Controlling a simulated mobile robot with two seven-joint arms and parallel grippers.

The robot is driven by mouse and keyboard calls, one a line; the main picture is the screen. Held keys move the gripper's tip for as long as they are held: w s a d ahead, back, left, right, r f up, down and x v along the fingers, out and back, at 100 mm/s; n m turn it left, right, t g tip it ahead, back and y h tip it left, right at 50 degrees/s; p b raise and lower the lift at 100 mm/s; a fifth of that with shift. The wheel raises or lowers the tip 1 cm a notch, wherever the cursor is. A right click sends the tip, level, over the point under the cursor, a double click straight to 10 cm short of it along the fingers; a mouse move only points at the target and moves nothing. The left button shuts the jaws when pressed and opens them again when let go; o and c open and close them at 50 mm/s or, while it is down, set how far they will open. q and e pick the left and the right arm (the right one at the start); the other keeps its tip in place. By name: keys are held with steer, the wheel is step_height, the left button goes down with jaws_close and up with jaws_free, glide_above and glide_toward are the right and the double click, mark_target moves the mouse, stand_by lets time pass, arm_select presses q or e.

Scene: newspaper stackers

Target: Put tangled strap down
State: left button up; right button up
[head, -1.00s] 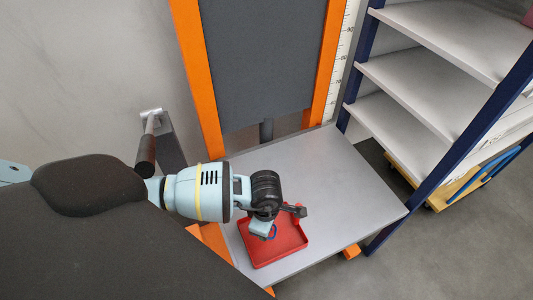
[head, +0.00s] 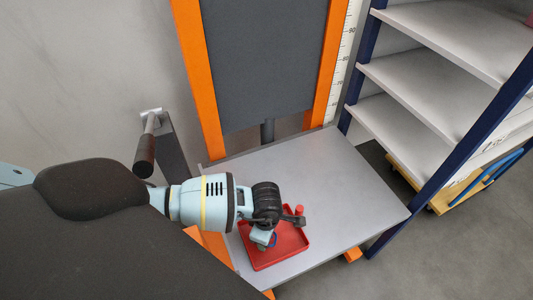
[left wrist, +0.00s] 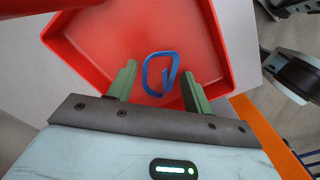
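The blue strap (left wrist: 161,74), a bent loop, shows over the floor of the red tray (left wrist: 205,40) in the left wrist view. The tray (head: 291,247) sits on the grey table in the head view. My left gripper (left wrist: 158,86) is open, with its two green fingers apart on either side of the strap and a gap at each side. In the head view my left gripper (head: 263,239) is over the tray's left part and mostly hides the strap. My right gripper is in neither view.
The grey table (head: 340,185) is clear right of and behind the tray. An orange-framed dark panel (head: 265,60) stands at the back. A shelf unit with blue posts (head: 410,130) stands at the right. A small red upright piece (head: 300,210) is at the tray's far edge.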

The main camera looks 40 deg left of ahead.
arm_select(q)
steer(key=shift+o, duration=0.4)
steer(key=shift+r, duration=0.1)
step_height(320, 180, up, 8)
steer(key=shift+f+p, duration=0.15)
steer(key=shift+p, duration=0.5)
